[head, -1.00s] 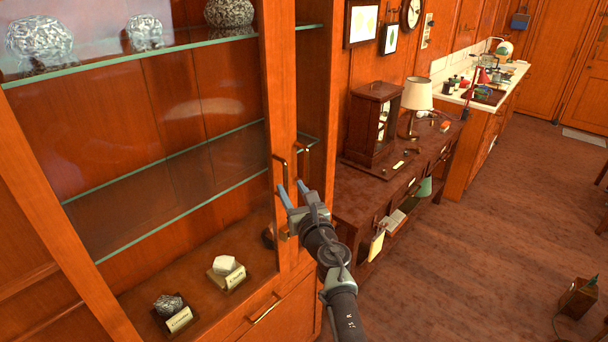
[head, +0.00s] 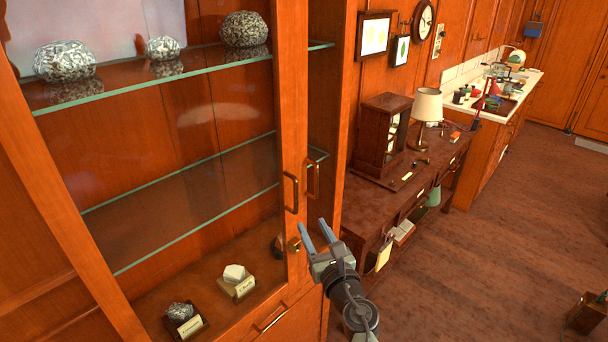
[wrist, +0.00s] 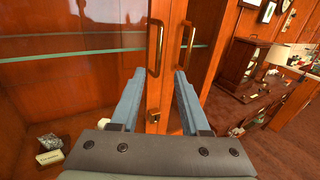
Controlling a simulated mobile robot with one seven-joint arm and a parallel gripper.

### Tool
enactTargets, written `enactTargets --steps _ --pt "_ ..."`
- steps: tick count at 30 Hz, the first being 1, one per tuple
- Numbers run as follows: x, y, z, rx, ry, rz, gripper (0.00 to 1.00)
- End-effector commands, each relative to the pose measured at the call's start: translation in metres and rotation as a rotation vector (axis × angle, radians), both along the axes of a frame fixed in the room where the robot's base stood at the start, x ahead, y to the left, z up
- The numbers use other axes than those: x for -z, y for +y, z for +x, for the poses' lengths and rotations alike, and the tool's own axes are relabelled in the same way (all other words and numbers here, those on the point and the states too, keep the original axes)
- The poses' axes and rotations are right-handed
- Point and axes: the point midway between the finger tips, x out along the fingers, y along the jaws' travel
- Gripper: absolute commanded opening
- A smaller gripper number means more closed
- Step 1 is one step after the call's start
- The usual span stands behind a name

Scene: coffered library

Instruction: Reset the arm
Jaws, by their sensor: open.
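My gripper (head: 316,232) is open and empty in the head view, with its two blue fingers pointing up toward the edge of the wooden display cabinet (head: 295,110). In the wrist view the blue fingers (wrist: 156,92) are spread wide, with the cabinet's door frames and brass handles behind the gap. One brass handle (head: 290,193) and a second brass handle (head: 313,179) stand just above the fingers in the head view. I cannot tell whether a fingertip touches the cabinet.
Glass shelves (head: 190,77) hold speckled rocks (head: 65,61). A dark side table (head: 365,215) with a glazed case (head: 383,137) and a lamp (head: 428,106) stands right of the cabinet. A white-topped counter (head: 490,100) is farther back. Open wood floor (head: 480,250) lies at the right.

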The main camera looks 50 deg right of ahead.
Motion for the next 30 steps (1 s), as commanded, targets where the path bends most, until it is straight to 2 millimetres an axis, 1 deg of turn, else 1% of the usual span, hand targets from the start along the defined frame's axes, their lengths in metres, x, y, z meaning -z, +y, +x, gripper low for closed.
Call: enactTargets --steps 10,11,13,14,17,18,20,21,22,23,24,26,27,29,30 --pt "-0.002 0.001 0.001 -0.001 -0.006 0.001 0.46" --pt "-0.009 0.003 0.005 -0.003 -0.03 0.009 0.46" --pt "-0.033 0.01 0.014 -0.009 -0.112 0.046 0.46" --pt "-0.047 0.015 0.018 -0.013 -0.164 0.072 0.46" --pt "-0.108 0.04 0.034 -0.052 -0.388 0.203 0.46" --pt "-0.136 0.053 0.039 -0.078 -0.491 0.276 0.46" --pt "-0.178 0.075 0.043 -0.131 -0.652 0.405 0.46" --pt "-0.204 0.091 0.044 -0.175 -0.755 0.502 0.46" --pt "-0.224 0.103 0.043 -0.213 -0.831 0.581 0.46" --pt "-0.243 0.117 0.041 -0.256 -0.907 0.667 0.46" --pt "-0.267 0.136 0.038 -0.322 -1.001 0.794 0.46" --pt "-0.301 0.166 0.03 -0.432 -1.131 1.006 0.46" --pt "-0.322 0.188 0.024 -0.517 -1.203 1.166 0.46" --pt "-0.35 0.222 0.011 -0.654 -1.283 1.428 0.46" --pt "-0.367 0.246 0.001 -0.75 -1.311 1.615 0.46"
